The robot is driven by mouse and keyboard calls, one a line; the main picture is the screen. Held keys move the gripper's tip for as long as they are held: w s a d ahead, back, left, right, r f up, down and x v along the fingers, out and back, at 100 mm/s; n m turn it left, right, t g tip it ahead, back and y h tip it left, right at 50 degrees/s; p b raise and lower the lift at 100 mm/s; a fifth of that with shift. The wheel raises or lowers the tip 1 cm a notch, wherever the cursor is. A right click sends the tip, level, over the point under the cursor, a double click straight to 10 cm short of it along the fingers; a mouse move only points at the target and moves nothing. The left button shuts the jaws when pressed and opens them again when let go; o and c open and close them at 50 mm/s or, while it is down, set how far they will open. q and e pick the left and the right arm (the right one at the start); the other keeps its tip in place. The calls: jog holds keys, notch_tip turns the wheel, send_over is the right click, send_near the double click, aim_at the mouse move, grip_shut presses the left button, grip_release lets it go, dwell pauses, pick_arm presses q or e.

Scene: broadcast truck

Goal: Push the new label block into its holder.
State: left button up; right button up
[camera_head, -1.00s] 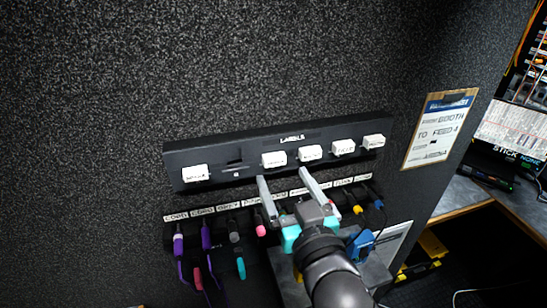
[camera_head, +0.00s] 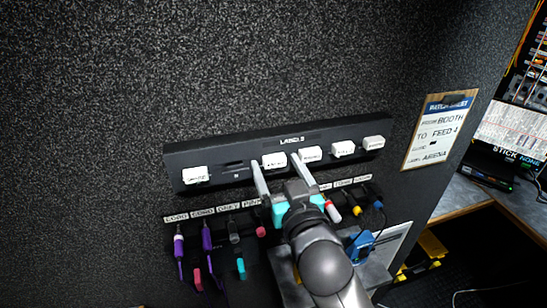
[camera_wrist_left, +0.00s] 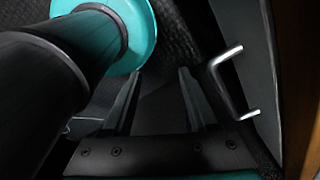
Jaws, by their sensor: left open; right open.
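A black label strip (camera_head: 225,155) on the dark wall holds several white label blocks. One slot (camera_head: 236,171), second from the left, has no white block in it. A white block (camera_head: 195,175) sits left of that slot, and another white block (camera_head: 274,160) sits right of it. My right gripper (camera_head: 277,164) is open, with its fingertips at the strip on either side of that second block; I cannot tell whether they touch it. Which block is the new one is not clear. My left gripper (camera_wrist_left: 157,85) is open and empty in the left wrist view.
Below the strip hang purple cables (camera_head: 207,238) and other coloured connectors under a row of small labels. A clipboard (camera_head: 438,132) hangs on the wall to the right. A metal handle (camera_wrist_left: 228,80) is close right of my left gripper.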

jog(key=shift+p, duration=0.45)
dwell(0.6)
grip_shut()
dwell(0.7)
jog(key=shift+s+d, duration=0.1)
jog(key=shift+s, duration=0.1)
jog(key=shift+p+v, duration=0.65)
jog(key=shift+v, duration=2.2)
jog(key=shift+p+v, duration=0.45)
jog(key=shift+v, duration=1.05)
